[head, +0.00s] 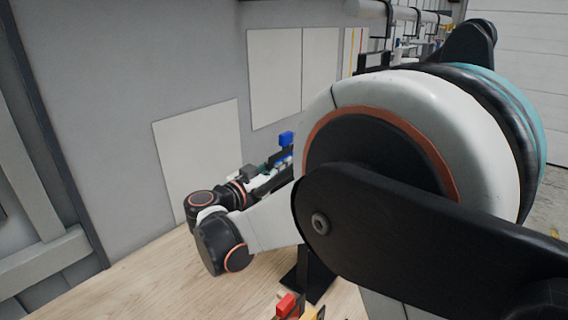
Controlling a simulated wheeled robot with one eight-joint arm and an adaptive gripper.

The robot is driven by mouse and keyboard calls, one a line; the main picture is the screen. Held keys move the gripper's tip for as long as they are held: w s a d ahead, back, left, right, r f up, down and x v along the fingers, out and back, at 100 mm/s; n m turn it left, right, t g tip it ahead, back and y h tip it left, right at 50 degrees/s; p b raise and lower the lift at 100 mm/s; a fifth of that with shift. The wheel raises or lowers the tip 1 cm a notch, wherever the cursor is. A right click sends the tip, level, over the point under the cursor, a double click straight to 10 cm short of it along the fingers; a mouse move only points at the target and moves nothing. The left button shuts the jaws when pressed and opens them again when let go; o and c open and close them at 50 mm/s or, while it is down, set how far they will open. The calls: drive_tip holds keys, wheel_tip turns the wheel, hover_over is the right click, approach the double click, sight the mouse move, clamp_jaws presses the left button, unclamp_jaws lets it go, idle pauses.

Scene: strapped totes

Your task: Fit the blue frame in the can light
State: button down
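My arm fills the right and middle of the head view and hides much of the bench. My gripper (270,177) seems to be the small dark and white part beyond my wrist, partly hidden by my arm; its fingers cannot be made out. A small bright blue piece (286,138) shows just above it, against the wall. I cannot tell whether this is the blue frame or whether my gripper touches it. I cannot make out the can light.
A wooden bench top (150,285) is clear at the lower left. A red block (286,305) with yellow parts beside it shows at the bottom edge. Pale panels (198,150) hang on the grey wall behind. A rail with items runs along the top right.

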drive_tip(key=shift+a+f+p, duration=0.2)
drive_tip(key=shift+f+p, duration=0.1)
drive_tip(key=shift+f, duration=0.3)
drive_tip(key=shift+r, duration=0.3)
drive_tip(key=shift+d+r+p, duration=0.1)
drive_tip(key=shift+r+p, duration=0.85)
drive_tip(key=shift+r, duration=0.1)
drive_tip(key=shift+r+p, duration=0.8)
drive_tip(key=shift+r, duration=0.4)
drive_tip(key=shift+f+b, duration=1.3)
drive_tip(key=shift+f, duration=0.3)
idle(0.3)
